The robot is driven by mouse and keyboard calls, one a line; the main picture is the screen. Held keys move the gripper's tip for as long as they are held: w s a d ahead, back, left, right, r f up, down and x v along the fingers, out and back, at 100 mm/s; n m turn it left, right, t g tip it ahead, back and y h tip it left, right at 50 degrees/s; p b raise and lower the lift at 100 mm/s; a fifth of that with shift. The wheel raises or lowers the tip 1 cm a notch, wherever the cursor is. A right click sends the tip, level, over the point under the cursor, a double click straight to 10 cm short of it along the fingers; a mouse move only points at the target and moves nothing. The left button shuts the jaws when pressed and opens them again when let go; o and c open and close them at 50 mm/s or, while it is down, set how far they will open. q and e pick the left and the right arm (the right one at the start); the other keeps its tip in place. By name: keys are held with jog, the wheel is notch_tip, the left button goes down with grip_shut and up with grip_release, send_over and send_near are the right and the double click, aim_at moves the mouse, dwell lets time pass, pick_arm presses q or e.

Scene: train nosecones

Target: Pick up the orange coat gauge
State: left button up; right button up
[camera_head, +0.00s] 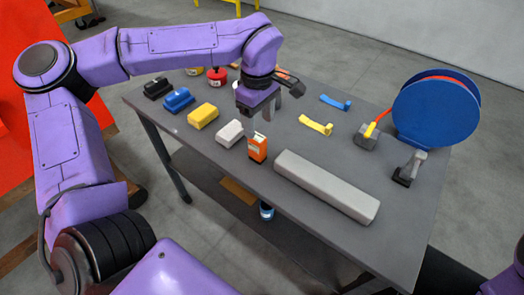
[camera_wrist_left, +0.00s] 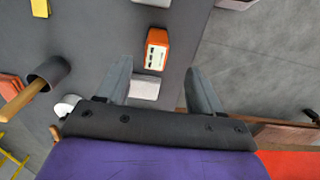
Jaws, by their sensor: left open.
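The orange coat gauge (camera_head: 257,149), a small orange box with a pale labelled face, stands near the table's front edge. It also shows in the left wrist view (camera_wrist_left: 157,46), ahead of the fingertips and roughly centred between them. My left gripper (camera_head: 268,112) hangs above the table, just behind and above the gauge in the head view. Its two grey fingers are spread wide in the left wrist view (camera_wrist_left: 160,76), with nothing held between them. My right gripper is out of the picture.
A white block (camera_head: 229,133) lies close left of the gauge, with a yellow block (camera_head: 203,115) beyond it. A long grey block (camera_head: 325,185) lies to the right. A blue reel (camera_head: 436,110) stands at the far right. The grey table (camera_head: 415,225) is clear near its right end.

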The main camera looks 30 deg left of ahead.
aim_at(259, 138)
pick_arm(q)
jog(key=f, duration=0.5)
jog(key=shift+w+a+f+p, duration=0.15)
jog(key=shift+w+f+p, duration=0.15)
jog(key=shift+w+f, duration=0.1)
jog(key=shift+s+f, duration=0.15)
jog(key=shift+f, duration=0.2)
jog(key=f, duration=0.2)
jog(key=f+p, duration=0.1)
jog(key=f, duration=0.1)
jog(key=shift+a, duration=0.3)
jog(key=shift+f, duration=0.45)
jog(key=shift+r, duration=0.1)
jog(key=c, duration=1.1)
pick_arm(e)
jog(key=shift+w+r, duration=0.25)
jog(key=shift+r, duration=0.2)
